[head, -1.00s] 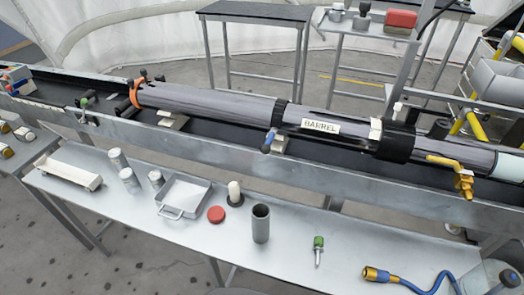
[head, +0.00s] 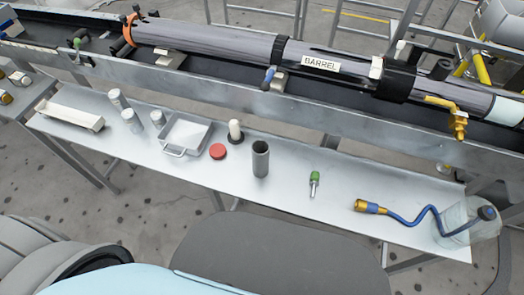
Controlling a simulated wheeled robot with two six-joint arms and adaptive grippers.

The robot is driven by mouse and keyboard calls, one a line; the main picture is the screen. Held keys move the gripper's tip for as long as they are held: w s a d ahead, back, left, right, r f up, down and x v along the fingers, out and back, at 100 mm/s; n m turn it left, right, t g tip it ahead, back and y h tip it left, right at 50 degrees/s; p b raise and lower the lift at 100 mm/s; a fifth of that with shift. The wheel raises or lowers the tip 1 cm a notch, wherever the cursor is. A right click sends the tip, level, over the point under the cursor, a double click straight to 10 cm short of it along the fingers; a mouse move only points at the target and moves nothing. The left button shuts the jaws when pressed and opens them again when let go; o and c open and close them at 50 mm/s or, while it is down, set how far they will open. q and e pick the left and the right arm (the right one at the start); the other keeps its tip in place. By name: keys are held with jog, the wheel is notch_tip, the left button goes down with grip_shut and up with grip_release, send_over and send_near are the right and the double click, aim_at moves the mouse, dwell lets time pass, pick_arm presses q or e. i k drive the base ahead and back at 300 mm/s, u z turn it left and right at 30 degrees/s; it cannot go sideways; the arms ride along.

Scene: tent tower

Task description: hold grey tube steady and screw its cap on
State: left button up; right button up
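The grey tube (head: 260,160) stands upright on the metal bench, with its dark open end facing up. A red round cap (head: 218,151) lies flat on the bench to the left of the tube, apart from it. Neither of my grippers shows in the head view, so I cannot see whether they are open or shut.
The bench (head: 290,188) also holds a white tray (head: 186,134), a white-topped plunger (head: 235,131), a green-handled tool (head: 314,182), a blue hose (head: 405,218) and a clear jug (head: 458,225). Behind it runs a long barrel (head: 345,72) in a metal trough.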

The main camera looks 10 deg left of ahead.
aim_at(260, 148)
jog(key=u, duration=2.05)
jog(key=k, duration=0.5)
jog(key=z, duration=0.5)
